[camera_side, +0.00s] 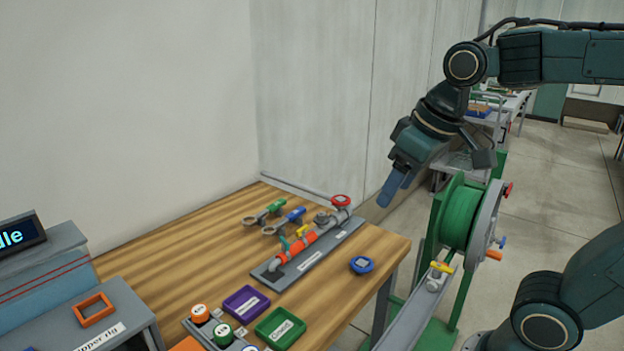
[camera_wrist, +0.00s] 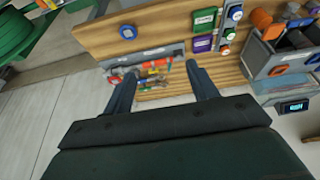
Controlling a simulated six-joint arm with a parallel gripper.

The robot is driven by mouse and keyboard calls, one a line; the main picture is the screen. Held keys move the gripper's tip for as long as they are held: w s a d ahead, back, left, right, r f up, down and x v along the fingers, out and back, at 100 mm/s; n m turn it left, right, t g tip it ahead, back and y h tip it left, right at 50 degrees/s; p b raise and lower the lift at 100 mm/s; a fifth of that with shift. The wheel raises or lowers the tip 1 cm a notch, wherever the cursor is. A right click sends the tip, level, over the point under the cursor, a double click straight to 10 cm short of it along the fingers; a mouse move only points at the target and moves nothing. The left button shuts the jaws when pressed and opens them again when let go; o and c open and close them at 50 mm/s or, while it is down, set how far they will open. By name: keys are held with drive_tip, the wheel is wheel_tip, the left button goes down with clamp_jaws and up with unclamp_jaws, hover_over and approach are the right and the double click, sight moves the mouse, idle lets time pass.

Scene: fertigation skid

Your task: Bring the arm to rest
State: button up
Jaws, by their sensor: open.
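My gripper (camera_side: 394,188) hangs in the air above and beyond the right end of the wooden table (camera_side: 180,232), with its blue fingers pointing down. In the wrist view my gripper (camera_wrist: 157,80) shows two fingers set wide apart with nothing between them. The fingers touch nothing in the side view. In the wrist view the table (camera_wrist: 150,30) lies below and ahead of the fingers.
A pipe assembly with a red valve (camera_side: 340,200) stands on a grey plate on the table. A blue round piece (camera_side: 361,264), a purple tray (camera_side: 246,304) and a green tray (camera_side: 280,328) lie nearer. A green hose reel (camera_side: 460,215) stands close below my gripper, at right.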

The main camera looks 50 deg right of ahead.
drive_tip(key=s+f+t, duration=0.1)
drive_tip(key=s+f, duration=0.2)
drive_tip(key=s, duration=0.4)
drive_tip(key=shift+a+f, duration=0.25)
drive_tip(key=shift+a, duration=0.15)
